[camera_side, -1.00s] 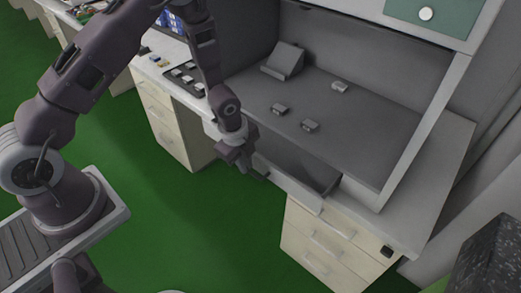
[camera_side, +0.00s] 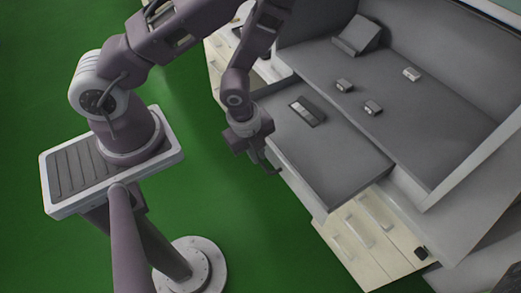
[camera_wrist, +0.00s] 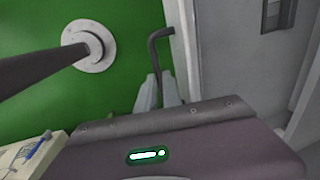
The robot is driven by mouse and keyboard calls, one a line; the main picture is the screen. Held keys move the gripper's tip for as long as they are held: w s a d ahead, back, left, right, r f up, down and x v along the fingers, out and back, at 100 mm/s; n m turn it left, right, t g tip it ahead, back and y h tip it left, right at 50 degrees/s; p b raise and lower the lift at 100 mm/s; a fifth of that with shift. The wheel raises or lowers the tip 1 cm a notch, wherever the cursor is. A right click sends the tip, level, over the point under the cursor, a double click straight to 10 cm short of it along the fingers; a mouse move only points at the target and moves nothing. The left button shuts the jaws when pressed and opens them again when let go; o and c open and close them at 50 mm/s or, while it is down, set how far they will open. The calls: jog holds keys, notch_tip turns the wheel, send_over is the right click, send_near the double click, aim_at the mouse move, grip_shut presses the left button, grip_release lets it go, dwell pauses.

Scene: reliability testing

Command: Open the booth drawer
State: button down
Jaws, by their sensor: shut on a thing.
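The booth drawer (camera_side: 335,165) is a wide, shallow grey drawer, pulled well out from under the booth (camera_side: 440,128) toward my arm. A small dark and light device (camera_side: 307,112) lies in it. My gripper (camera_side: 266,165) is at the drawer's front edge in the side view. In the wrist view my gripper (camera_wrist: 160,92) is shut on the dark, bent drawer handle (camera_wrist: 160,48), which sticks out beyond the fingertips. The exact contact is partly hidden by my gripper body.
On the booth floor stand a wedge-shaped box (camera_side: 358,36) and several small blocks (camera_side: 372,108). A cream cabinet (camera_side: 365,240) with drawers stands below on the right. Green floor (camera_side: 225,200) is clear between my base and the drawer.

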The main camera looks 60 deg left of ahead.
jog(key=c, duration=1.5)
grip_release()
notch_tip(320, 180, up, 7)
jog(key=s, duration=0.1)
jog(key=shift+s, duration=0.15)
